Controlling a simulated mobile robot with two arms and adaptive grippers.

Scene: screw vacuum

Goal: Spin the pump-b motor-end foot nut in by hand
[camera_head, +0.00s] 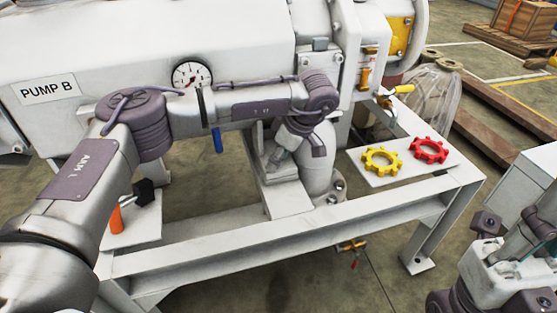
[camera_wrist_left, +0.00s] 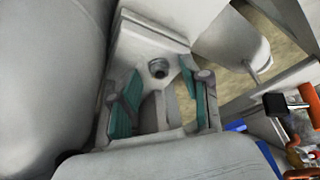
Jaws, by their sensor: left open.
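Pump B (camera_head: 150,50) is the large white body with a PUMP B label on the frame. In the left wrist view a grey foot nut (camera_wrist_left: 158,67) sits on a pale foot plate (camera_wrist_left: 150,42). My left gripper (camera_wrist_left: 160,88) is open, its teal-padded fingers on either side of the line to the nut. I see no finger touching the nut.
A yellow gear-shaped part (camera_head: 382,161) and a red one (camera_head: 430,150) lie on a white plate. The frame's front rail (camera_head: 300,234) runs below. An orange-handled item (camera_head: 116,216) is at left.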

